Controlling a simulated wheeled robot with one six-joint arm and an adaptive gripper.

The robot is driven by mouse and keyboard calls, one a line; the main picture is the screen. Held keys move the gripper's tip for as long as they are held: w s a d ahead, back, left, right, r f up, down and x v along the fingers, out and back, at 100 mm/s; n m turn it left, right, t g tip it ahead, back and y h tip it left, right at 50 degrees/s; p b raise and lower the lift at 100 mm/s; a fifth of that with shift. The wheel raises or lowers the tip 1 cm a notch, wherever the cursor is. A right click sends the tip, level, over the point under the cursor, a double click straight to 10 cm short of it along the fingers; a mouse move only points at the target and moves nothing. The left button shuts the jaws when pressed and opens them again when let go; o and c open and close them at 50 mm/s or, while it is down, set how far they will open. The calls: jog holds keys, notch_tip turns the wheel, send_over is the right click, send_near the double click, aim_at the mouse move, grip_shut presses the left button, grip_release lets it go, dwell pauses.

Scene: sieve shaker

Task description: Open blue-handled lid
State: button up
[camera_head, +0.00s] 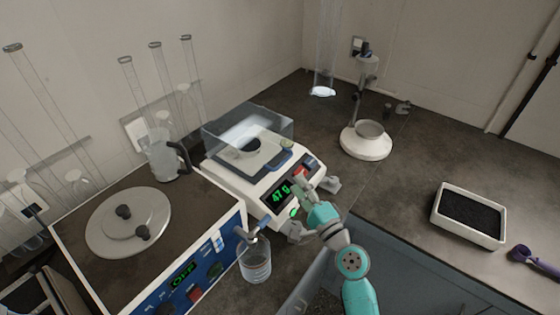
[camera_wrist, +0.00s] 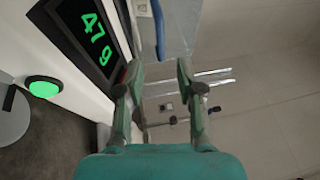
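A white balance (camera_head: 262,205) stands on the dark counter, its green display reading 47 g. A clear lid (camera_head: 272,122) sits over its weighing area. The blue handle (camera_head: 272,164) runs along the lid's front side; a blue bar, likely this handle, shows at the top of the wrist view (camera_wrist: 159,30). A small dark-topped container (camera_head: 250,146) is under the clear cover. My gripper (camera_head: 314,184) is at the balance's front right corner, apart from the handle. In the wrist view my gripper (camera_wrist: 160,78) has its fingers spread, with nothing between them.
A blue-and-white device (camera_head: 205,262) with a round grey lid (camera_head: 128,222) stands at left. A glass beaker (camera_head: 256,262) is in front of the balance. A white stand (camera_head: 366,142) is behind right; a black-filled tray (camera_head: 470,240) lies right. Counter between them is clear.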

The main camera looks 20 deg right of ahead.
aim_at(283, 161)
jog(key=x, duration=0.9)
jog(key=shift+w+a+r, duration=0.1)
jog(key=shift+w+r, duration=0.05)
jog(key=shift+c, duration=0.2)
grip_shut()
